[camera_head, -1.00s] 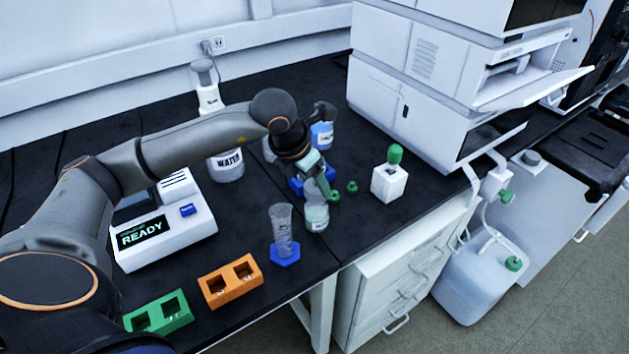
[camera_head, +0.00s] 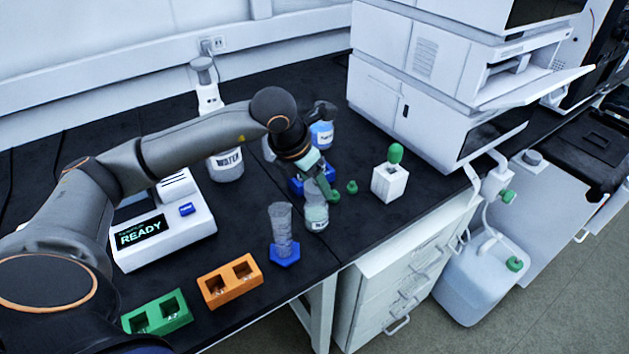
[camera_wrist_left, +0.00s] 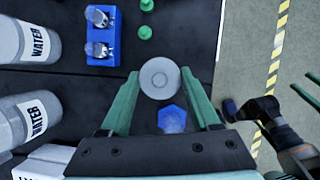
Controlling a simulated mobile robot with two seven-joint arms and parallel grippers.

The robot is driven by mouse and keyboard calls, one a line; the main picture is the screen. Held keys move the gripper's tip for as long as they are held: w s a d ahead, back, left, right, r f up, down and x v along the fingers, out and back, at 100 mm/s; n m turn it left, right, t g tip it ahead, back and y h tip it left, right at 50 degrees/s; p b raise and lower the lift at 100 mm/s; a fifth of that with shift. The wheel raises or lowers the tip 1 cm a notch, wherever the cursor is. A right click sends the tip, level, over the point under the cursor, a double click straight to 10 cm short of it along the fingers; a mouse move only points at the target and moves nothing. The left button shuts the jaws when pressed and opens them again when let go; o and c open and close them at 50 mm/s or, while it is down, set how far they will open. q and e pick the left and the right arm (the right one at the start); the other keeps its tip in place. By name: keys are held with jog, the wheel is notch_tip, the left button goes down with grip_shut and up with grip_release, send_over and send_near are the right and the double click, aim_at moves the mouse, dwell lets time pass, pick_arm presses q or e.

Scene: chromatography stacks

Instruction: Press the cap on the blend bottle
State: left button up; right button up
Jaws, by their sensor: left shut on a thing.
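The blend bottle (camera_head: 316,217), clear with pale contents and a partly readable label, stands upright near the bench's front edge. My left gripper (camera_head: 325,194) is at its top, and its green fingers hide the bottle's mouth in the head view. In the left wrist view, the two fingers are shut on a round grey cap (camera_wrist_left: 160,78), which lies between the fingertips and covers the bottle below. I cannot tell whether the cap is fully seated. My right gripper (camera_wrist_left: 301,82) shows at the right edge of the left wrist view, its green fingers apart with nothing visible between them.
A measuring cylinder (camera_head: 281,235) on a blue base stands close left of the bottle. A blue rack (camera_wrist_left: 100,36) is behind it, with small green caps (camera_head: 352,187) nearby. A white block (camera_head: 389,184) with a green-topped item stands to the right.

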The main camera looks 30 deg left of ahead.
pick_arm(q)
jog(key=o, duration=1.4)
jog(key=shift+r, duration=0.1)
jog(key=shift+r+p, duration=2.35)
jog(key=shift+r, duration=1.1)
grip_shut()
